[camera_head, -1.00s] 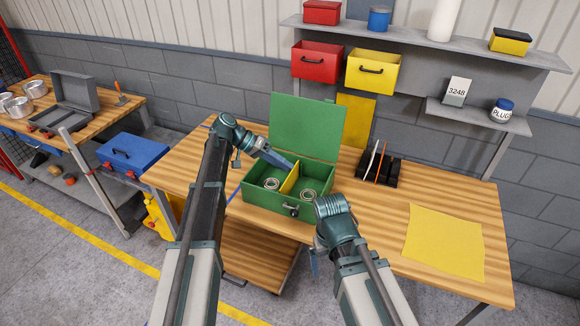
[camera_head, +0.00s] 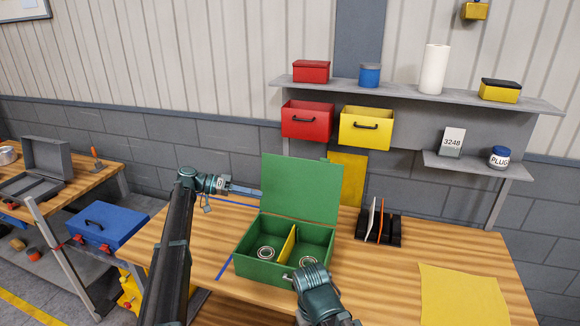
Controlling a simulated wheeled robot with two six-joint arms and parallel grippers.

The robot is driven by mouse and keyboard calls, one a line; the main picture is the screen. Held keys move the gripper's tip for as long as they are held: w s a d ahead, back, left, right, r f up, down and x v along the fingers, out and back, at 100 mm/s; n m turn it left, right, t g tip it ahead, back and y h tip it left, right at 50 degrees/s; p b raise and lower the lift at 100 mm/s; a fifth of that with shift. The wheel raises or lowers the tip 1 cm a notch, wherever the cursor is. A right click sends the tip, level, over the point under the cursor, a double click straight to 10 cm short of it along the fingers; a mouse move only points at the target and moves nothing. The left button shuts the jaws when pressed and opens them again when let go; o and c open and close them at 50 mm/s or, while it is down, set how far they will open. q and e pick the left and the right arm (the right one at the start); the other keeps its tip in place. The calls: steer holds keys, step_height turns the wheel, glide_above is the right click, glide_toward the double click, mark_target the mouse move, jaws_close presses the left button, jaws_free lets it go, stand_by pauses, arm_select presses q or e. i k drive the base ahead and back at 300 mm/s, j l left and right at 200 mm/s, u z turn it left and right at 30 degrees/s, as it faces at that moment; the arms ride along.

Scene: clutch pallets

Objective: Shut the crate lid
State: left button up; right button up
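The green crate (camera_head: 262,271) stands on the wooden workbench with its lid (camera_head: 300,188) open and upright at the back. A yellow divider (camera_head: 289,244) splits its inside, with a metal ring in the left compartment (camera_head: 266,253) and another in the right one (camera_head: 291,254). My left gripper (camera_head: 258,193) is raised left of the lid, pointing right, with its fingertips close to the lid's left edge. I cannot tell whether they touch it or how far apart they are. My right wrist (camera_head: 316,289) is at the crate's front right corner; the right fingers are hidden.
A black rack (camera_head: 391,238) with upright pieces stands right of the crate. A yellow sheet (camera_head: 462,295) lies on the right of the bench. Red (camera_head: 306,126) and yellow (camera_head: 355,131) bins hang beneath a shelf behind. A blue toolbox (camera_head: 108,222) sits at the left.

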mark_target(304, 190)
steer(key=i+j, duration=0.2)
steer(key=j, duration=0.2)
steer(key=i+j, duration=0.45)
steer(key=j, duration=0.3)
steer(key=i+j, duration=0.2)
steer(key=j, duration=0.15)
steer(key=i+j, duration=0.25)
steer(key=j, duration=0.15)
steer(key=j+z, duration=0.15)
steer(key=z, duration=0.15)
steer(key=i+j+z, duration=0.1)
steer(key=z, duration=0.75)
